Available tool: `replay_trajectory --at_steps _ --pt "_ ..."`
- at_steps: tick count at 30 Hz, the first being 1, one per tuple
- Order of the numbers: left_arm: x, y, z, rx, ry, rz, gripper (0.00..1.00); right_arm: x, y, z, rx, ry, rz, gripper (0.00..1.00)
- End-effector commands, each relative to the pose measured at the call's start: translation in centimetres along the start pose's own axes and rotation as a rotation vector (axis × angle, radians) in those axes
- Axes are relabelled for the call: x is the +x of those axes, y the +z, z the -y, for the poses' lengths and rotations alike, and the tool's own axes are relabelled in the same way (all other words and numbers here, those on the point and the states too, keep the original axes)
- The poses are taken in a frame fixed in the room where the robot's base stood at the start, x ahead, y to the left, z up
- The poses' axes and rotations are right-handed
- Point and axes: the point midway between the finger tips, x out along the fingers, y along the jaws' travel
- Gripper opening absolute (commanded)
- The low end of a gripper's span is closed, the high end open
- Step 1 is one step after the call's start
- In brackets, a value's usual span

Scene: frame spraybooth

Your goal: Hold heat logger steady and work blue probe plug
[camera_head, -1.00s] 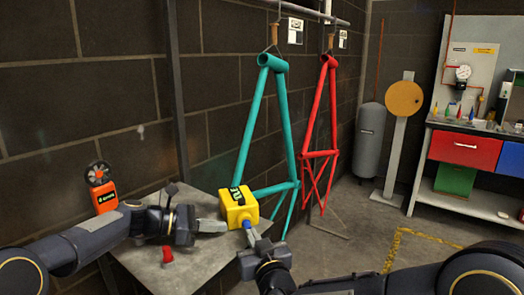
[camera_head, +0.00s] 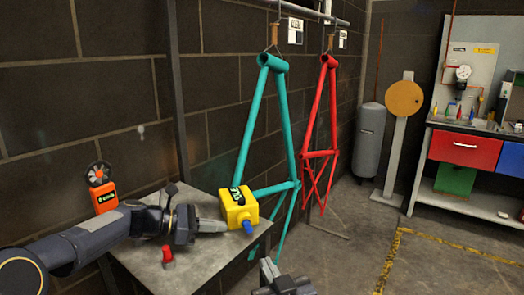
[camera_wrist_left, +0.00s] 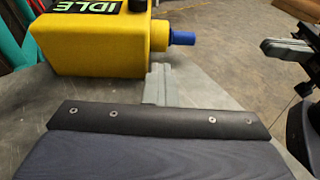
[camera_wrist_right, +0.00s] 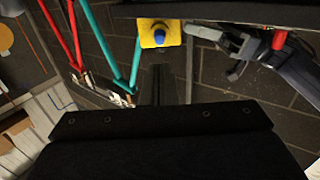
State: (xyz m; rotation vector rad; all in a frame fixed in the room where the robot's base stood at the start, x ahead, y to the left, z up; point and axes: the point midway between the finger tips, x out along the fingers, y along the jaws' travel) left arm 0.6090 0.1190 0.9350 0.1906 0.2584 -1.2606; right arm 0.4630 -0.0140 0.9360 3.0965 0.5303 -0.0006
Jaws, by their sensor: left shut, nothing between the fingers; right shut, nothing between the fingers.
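The heat logger, a yellow box (camera_head: 229,212) with a dark top label, sits on the grey table at its right edge. In the left wrist view the logger (camera_wrist_left: 90,50) shows "IDLE" in green. The blue probe plug (camera_head: 249,227) sticks out of its side; it also shows in the left wrist view (camera_wrist_left: 183,38) and right wrist view (camera_wrist_right: 160,36). My left gripper (camera_head: 224,226) is shut and empty, its fingertips close beside the logger; contact is unclear. My right gripper (camera_head: 268,268) is shut and empty, below and apart from the plug.
Teal (camera_head: 248,135) and red (camera_head: 309,130) bike frames hang behind. The floor right of the table is open.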

Motion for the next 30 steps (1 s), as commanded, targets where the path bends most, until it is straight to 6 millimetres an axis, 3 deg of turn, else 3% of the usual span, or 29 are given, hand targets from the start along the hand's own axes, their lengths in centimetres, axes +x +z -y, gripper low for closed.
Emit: replay_trajectory --at_steps 3,9,19,25,30 --pt "0.0 0.0 0.0 0.000 0.000 0.000 0.00 -2.3 0.0 0.0 -0.001 0.000 -0.002 0.00" --pt "0.0 0.0 0.0 0.000 0.000 0.000 0.00 -4.5 -0.1 0.0 0.000 0.000 -0.002 0.00" --pt "0.0 0.0 0.0 0.000 0.000 0.000 0.00 -4.9 0.0 0.0 -0.001 0.000 -0.001 0.00" --pt "0.0 0.0 0.0 0.000 0.000 0.000 0.24 -4.8 0.0 0.0 -0.001 0.001 -0.001 0.00" --pt "0.0 0.0 0.0 0.000 0.000 0.000 0.24 -4.8 0.0 0.0 -0.001 0.001 -0.001 0.00"
